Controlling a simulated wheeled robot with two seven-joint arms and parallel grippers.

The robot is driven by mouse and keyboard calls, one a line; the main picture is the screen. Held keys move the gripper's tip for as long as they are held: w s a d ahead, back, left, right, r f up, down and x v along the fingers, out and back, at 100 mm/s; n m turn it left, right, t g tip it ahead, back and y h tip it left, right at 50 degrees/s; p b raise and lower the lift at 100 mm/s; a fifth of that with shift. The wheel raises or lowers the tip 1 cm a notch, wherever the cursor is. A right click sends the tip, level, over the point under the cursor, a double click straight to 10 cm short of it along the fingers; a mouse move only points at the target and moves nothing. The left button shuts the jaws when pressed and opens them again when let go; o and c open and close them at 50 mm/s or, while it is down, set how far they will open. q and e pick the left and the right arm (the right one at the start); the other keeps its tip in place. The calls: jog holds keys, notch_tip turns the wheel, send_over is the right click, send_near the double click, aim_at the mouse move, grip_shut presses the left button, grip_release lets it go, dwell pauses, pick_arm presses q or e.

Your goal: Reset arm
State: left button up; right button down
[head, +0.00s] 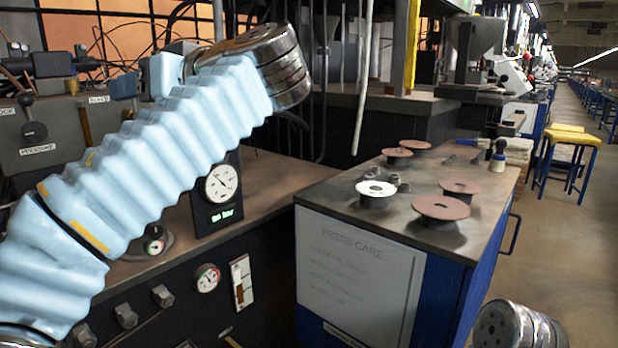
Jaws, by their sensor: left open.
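My left arm, in a pale blue ribbed sleeve, reaches up from the lower left of the head view. Its metal end, at my left gripper (270,62), is high above the left bench, apart from the discs and holding nothing that I can see. The fingers do not show clearly. Flap discs sit on the dark cabinet top at right: a brown one (441,207) in front, others (460,187) (397,152) (415,144) behind, and a pale one (376,188) at left. A metal cylinder at the bottom right seems part of my right arm; no right fingers show.
The blue cabinet (450,295) carries a "PRESS CARE" sheet (362,270). A gauge box (219,190) stands on the left bench below my arm. A brush-like tool (498,155) lies at the cabinet's back edge. A yellow-topped stool (569,137) stands in the aisle at right.

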pick_arm(q)
jog(key=w+d+f+m+t+h, duration=0.1)
jog(key=w+d+f+m+h, duration=0.3)
jog(key=w+f, duration=0.45)
jog(key=w+d+f+m+t+h, duration=0.1)
jog(key=w+d+f+m, duration=0.2)
jog(key=w+f+m, duration=0.55)
jog(key=s+d+f+m+g+h, duration=0.1)
jog(key=d+f+g+h, duration=0.15)
jog(key=f, duration=1.25)
jog(key=s+d+f+m+g+h, duration=0.1)
jog(key=d+f+m+h, duration=0.15)
jog(key=f, duration=1.25)
jog(key=s+d+f+n+g+h, duration=0.1)
jog(key=s+f+g+h, duration=0.1)
jog(key=s+f, duration=0.45)
jog(key=s+f+g+h, duration=0.2)
jog(key=s+f+h, duration=0.15)
jog(key=f, duration=0.65)
jog(key=s+d+f+n+g+h, duration=0.1)
jog(key=s+f, duration=0.4)
jog(key=f, duration=0.4)
jog(key=s+a+f+n+h, duration=0.1)
jog(key=s+f, duration=0.3)
jog(key=s, duration=0.4)
jog(key=s+a+f+n+h, duration=0.1)
jog(key=s+f+n, duration=0.3)
jog(key=s, duration=0.4)
jog(key=shift+s+a+f+n, duration=0.25)
jog(key=shift+f+n, duration=0.05)
